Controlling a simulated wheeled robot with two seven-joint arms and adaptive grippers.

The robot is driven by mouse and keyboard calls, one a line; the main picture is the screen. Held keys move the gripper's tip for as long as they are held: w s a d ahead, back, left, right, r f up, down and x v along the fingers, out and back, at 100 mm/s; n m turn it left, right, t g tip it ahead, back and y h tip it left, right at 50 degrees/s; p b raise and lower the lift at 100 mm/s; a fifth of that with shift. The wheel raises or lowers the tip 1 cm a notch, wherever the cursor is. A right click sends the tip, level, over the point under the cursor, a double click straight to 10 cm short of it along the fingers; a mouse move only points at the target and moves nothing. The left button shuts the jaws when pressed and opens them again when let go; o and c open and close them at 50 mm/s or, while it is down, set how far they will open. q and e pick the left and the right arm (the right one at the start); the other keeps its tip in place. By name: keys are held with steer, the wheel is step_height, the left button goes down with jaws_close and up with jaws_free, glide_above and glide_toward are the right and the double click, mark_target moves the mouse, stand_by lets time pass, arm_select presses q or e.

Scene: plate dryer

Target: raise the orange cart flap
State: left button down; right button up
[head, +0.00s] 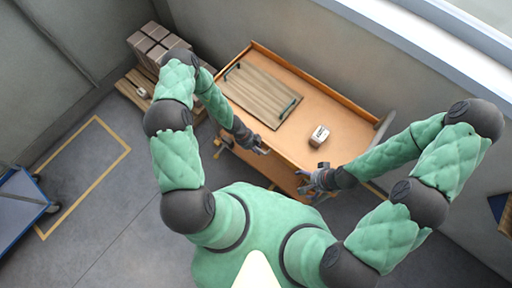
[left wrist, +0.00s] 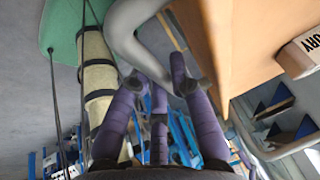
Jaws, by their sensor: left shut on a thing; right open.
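The orange cart (head: 345,155) stands against the wall in the head view. An orange panel, apparently the flap (head: 279,176), hangs below its front edge, partly hidden by my arms. My left gripper (head: 263,150) is at this front edge. In the left wrist view its purple fingers (left wrist: 160,85) are closed around the end of a grey bent bar (left wrist: 140,38), beside an orange panel (left wrist: 250,45). How the bar joins the panel is hidden. My right gripper (head: 311,181) is open near the front edge, to the right of the left one, with nothing visible in it.
A grey cart handle (head: 385,128) is at the right end. Stacked boxes (head: 150,42) stand at the back left. The floor at left is clear, beside a blue trolley (head: 22,200).

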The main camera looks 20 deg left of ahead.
arm_select(q)
steer(key=c, duration=1.4)
jaws_free()
steer(key=shift+d, duration=0.1)
steer(key=shift+v, duration=3.7)
steer(key=shift+w, duration=0.1)
